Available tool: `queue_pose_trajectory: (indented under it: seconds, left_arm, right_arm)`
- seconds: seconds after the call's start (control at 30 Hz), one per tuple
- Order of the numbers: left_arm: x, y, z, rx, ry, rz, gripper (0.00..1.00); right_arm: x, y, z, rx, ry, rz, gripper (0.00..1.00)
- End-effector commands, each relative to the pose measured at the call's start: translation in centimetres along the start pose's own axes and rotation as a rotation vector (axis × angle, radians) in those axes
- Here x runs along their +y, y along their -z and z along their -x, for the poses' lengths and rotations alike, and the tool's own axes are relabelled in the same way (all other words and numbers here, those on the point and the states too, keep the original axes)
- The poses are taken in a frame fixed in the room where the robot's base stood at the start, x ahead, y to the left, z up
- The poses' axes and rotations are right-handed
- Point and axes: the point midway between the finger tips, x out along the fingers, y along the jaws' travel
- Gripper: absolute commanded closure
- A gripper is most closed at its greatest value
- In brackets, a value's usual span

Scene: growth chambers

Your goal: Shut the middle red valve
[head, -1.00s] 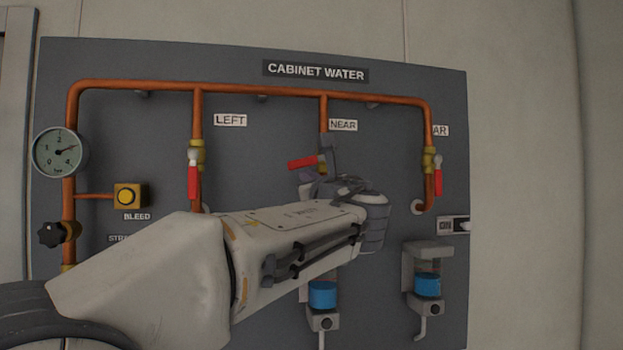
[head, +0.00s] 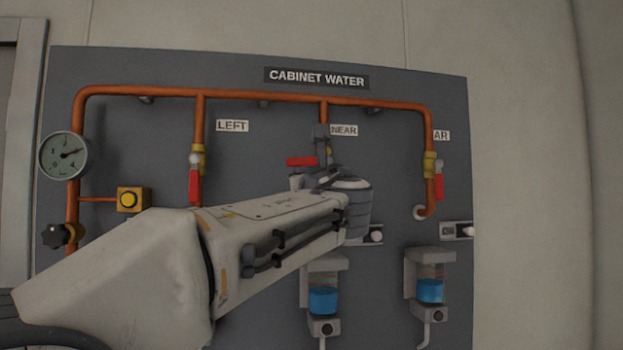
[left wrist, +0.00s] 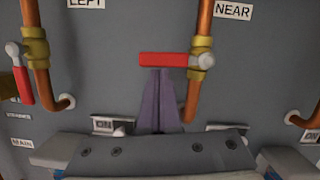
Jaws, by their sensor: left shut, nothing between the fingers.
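The middle valve, under the NEAR label, has a red handle (head: 301,161) lying level, crosswise to its copper pipe, pointing left. The handle also shows in the left wrist view (left wrist: 163,59), with its brass body (left wrist: 201,58) on the pipe. My left gripper (head: 321,130) is shut and empty in front of this pipe. In the left wrist view its closed fingers (left wrist: 158,72) point up to the handle's lower edge; I cannot tell whether they touch it. My arm and wrist hide the lower part of this pipe in the head view. My right gripper is not in view.
The left valve's red handle (head: 194,187) and the right valve's red handle (head: 439,187) hang down along their pipes. A gauge (head: 63,155), a yellow bleed button (head: 129,200) and a black knob (head: 53,236) are at left. Blue-filled cups (head: 322,299) sit below.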

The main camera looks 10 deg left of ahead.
Motion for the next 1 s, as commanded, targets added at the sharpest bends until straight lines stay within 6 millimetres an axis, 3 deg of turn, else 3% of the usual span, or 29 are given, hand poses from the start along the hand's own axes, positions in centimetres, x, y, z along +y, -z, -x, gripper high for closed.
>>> queue_pose_trajectory:
  seconds: [0.27,0.53,0.8,1.0]
  left_arm:
    - [0.1,0.8,0.2,0.000,-0.001,0.000,1.00]
    - [0.8,4.9,1.2,0.000,-0.003,-0.001,1.00]
    - [0.7,4.3,7.7,-0.001,0.003,0.003,1.00]
    - [0.8,4.0,10.3,-0.001,0.000,0.001,1.00]
  right_arm:
    - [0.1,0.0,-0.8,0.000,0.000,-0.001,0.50]
    - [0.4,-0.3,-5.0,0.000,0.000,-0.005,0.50]
    - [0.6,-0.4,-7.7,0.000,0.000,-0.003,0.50]
    - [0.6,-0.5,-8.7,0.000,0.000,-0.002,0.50]
